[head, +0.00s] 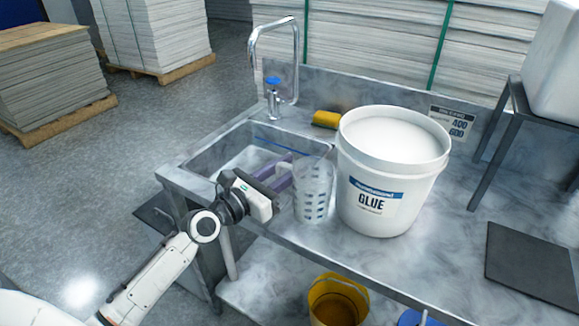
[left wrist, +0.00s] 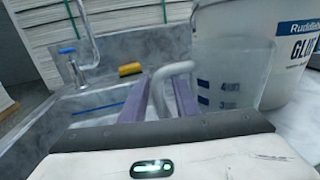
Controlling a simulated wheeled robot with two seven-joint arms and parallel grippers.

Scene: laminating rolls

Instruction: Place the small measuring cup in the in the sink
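The clear measuring cup (head: 314,190) with dark scale marks stands upright on the metal counter, between the sink and the glue bucket. It also shows in the left wrist view (left wrist: 228,65), its pale curved handle (left wrist: 159,82) facing my gripper. My left gripper (head: 283,170) is at the cup's handle, its purple fingers on either side of it. I cannot tell whether the fingers press on the handle. The sink (head: 205,158) is a sunken metal basin behind and left of the gripper; its inside looks empty apart from a blue line. My right gripper is not in view.
A large white glue bucket (head: 391,170) stands close to the cup's right. A yellow sponge (head: 326,119) lies behind the sink's edge. A tall faucet (head: 273,100) rises at the sink's back. A dark mat (head: 530,262) and metal stand (head: 500,135) are at right.

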